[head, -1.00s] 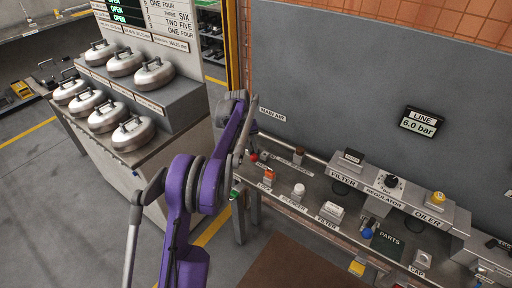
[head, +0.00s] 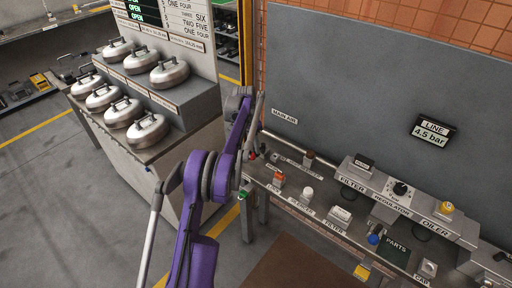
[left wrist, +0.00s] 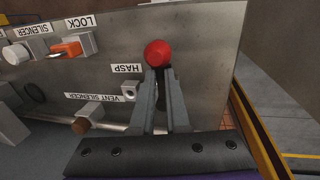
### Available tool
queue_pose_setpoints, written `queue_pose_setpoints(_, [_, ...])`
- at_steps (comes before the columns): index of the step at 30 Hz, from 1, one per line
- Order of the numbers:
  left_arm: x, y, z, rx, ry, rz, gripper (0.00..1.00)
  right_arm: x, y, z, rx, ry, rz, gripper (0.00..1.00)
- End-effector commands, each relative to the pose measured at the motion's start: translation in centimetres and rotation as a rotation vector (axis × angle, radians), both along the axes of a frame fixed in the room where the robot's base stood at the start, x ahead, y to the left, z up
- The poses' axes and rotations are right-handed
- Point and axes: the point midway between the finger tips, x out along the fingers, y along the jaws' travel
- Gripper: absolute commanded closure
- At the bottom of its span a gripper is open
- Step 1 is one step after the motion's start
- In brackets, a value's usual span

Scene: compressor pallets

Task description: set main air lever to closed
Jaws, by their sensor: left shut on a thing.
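The main air lever shows in the left wrist view as a red round knob (left wrist: 158,53) on a dark stem, in front of the grey panel beside the HASP label. My left gripper (left wrist: 161,78) is shut on it, with one grey finger on each side of the stem just below the knob. In the head view my purple left arm reaches in to the MAIN AIR label (head: 284,116), and my left gripper (head: 251,152) is at the left end of the bench; my arm hides most of the lever there. The line display (head: 433,131) reads 4.5 bar.
Right of the lever are an orange lock (head: 279,177), a white silencer (head: 307,193), the filter, the regulator (head: 400,189) and the oiler (head: 446,208). A stand with several metal-handled domes (head: 170,73) is at the left. Open floor lies front left.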

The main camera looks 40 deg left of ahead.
Motion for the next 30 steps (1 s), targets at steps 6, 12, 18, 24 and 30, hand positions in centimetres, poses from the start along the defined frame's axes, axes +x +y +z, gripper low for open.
queue_pose_setpoints(6, [0.02,0.17,0.05,0.001,-0.001,-0.024,1.00,0.04,0.00,0.12,0.000,-0.001,0.000,0.50])
queue_pose_setpoints(12, [0.02,0.19,0.04,0.001,-0.001,-0.026,1.00,0.04,0.00,0.12,0.000,-0.001,0.000,0.50])
queue_pose_setpoints(18, [0.02,0.21,0.06,0.001,-0.002,-0.025,0.78,0.04,0.00,0.12,0.000,-0.001,0.000,0.50])
queue_pose_setpoints(24, [0.01,0.17,0.03,0.001,-0.001,-0.025,0.57,0.04,0.00,0.12,0.000,-0.001,0.000,0.50])
queue_pose_setpoints(30, [0.02,0.16,0.07,0.000,-0.001,-0.024,0.57,0.04,0.00,0.12,0.000,-0.001,0.000,0.50])
